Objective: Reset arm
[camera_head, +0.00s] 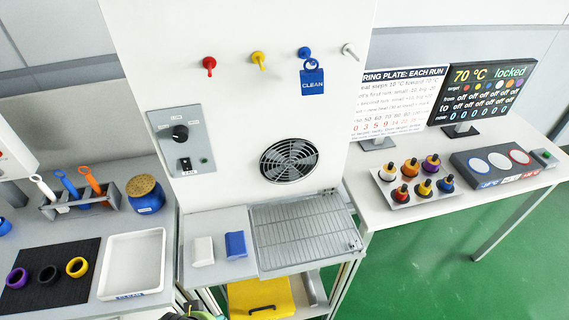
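Only a small dark and greenish shape (190,316) shows at the bottom edge, left of the middle. It is cut off, and I cannot tell whether it is part of my arm.
A white panel with a fan (289,160) stands ahead, above a slatted metal tray (306,236). The left table holds a white tray (133,264) and a black mat (46,285). Green floor is clear at right.

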